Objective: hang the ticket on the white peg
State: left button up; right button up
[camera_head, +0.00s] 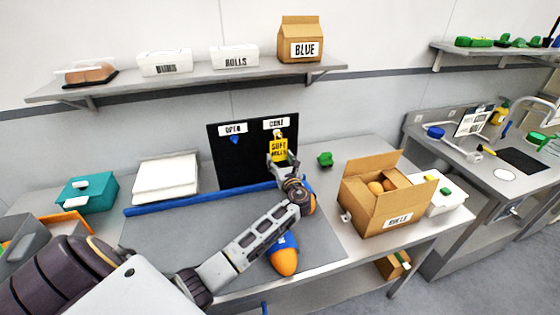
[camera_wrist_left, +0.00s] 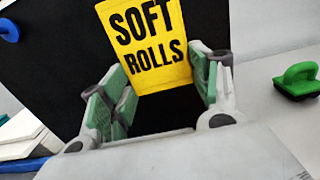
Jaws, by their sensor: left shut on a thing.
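The yellow ticket (camera_head: 279,150), lettered SOFT ROLLS, is in front of the black board (camera_head: 222,165), below the right-hand white label. A small whitish bit at its top edge may be the white peg (camera_head: 279,134); whether the ticket hangs on it cannot be told. My left gripper (camera_head: 281,160) is shut on the ticket's lower part. In the left wrist view the ticket (camera_wrist_left: 152,45) shows upright, slightly tilted, between the green-padded fingers, its top cut off by the frame. A blue peg (camera_head: 235,140) is under the OPEN label. My right gripper is out of view.
A blue bar (camera_head: 165,206) runs along the counter before the board. An orange and blue object (camera_head: 284,262) lies below my left arm. A green clip-like object (camera_head: 325,159) and an open cardboard box (camera_head: 385,215) stand right of the board. A shelf (camera_head: 200,78) is above.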

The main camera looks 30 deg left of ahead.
pick_arm(q)
jog(key=o, duration=1.1)
jog(key=shift+c, duration=0.2)
jog(key=shift+s+d, duration=0.1)
jog(key=v, duration=1.1)
jog(key=shift+s+d, duration=0.25)
jog(key=shift+s, duration=0.05)
jog(key=shift+f, duration=0.1)
